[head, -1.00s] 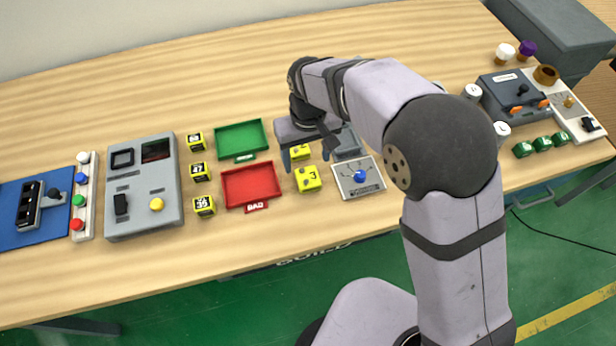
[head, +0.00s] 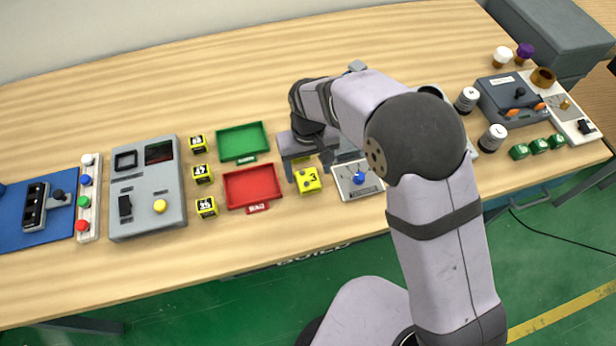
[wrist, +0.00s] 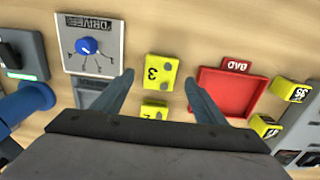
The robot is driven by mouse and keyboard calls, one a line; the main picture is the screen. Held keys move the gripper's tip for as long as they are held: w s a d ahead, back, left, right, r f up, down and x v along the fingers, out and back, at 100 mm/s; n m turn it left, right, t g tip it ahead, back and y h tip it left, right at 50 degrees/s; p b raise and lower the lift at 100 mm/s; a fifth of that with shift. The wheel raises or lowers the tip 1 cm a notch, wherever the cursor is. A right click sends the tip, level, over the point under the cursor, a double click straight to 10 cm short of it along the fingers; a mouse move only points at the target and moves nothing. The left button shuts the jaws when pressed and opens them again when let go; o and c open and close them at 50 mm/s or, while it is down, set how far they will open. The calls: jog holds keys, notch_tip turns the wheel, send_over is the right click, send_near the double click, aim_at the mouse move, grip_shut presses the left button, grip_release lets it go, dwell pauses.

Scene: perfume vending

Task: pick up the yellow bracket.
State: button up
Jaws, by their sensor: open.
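A yellow bracket marked 3 (head: 308,180) lies on the table between the red tray and the panel with a blue knob. In the wrist view this bracket (wrist: 162,72) sits between and just ahead of my fingertips. A second yellow bracket (wrist: 154,110) lies behind it, nearer my palm and partly cut off; my gripper hides it in the head view. My gripper (wrist: 159,80) is open, with one finger on each side and a gap to the bracket. In the head view my gripper (head: 308,164) is over the table just behind the bracket marked 3.
The red BAD tray (head: 226,202) and green tray (head: 222,156) stand left of the brackets. The blue-knob panel (head: 372,190) is close on the right. Several yellow numbered blocks (head: 203,173) and a grey console (head: 130,220) are farther left. The table in front is clear.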

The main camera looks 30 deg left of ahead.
aim_at(308, 180)
jog(key=shift+f+p, duration=0.35)
jog(key=shift+f, duration=1.05)
jog(key=c, duration=1.3)
jog(key=shift+c, duration=0.4)
